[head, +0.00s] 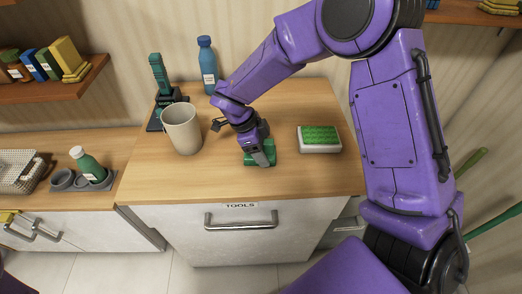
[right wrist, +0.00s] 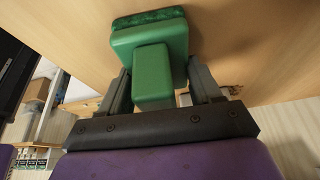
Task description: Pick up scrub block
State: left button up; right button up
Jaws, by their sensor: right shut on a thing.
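The scrub block is a green block with a handle; it is on the wooden counter in the head view (head: 262,158), partly hidden by my right gripper (head: 262,152). In the right wrist view the scrub block (right wrist: 150,47) shows its dark green scrubbing face against the counter side and its handle between the fingers. My right gripper (right wrist: 158,88) is shut on that handle. I cannot tell whether the block touches the counter or is just above it. My left gripper is not in view.
A white tray with a green bristly top (head: 319,140) lies right of the block. A beige mug (head: 182,130) stands to the left. A blue bottle (head: 207,66) and a dark green upright tool (head: 160,77) stand behind. The counter's front is clear above the TOOLS drawer (head: 285,235).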

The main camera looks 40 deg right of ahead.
jog(key=shift+r, duration=0.3)
jog(key=v, duration=0.1)
jog(key=b+v, duration=0.1)
jog(key=v, duration=0.1)
jog(key=shift+s+r, duration=0.25)
jog(key=shift+s, duration=0.15)
jog(key=s+a+r+b, duration=0.1)
jog(key=s+a+r, duration=0.2)
jog(key=a+r, duration=0.6)
jog(key=a, duration=0.3)
jog(key=shift+s+a+b, duration=0.3)
jog(key=shift+s+b, duration=0.1)
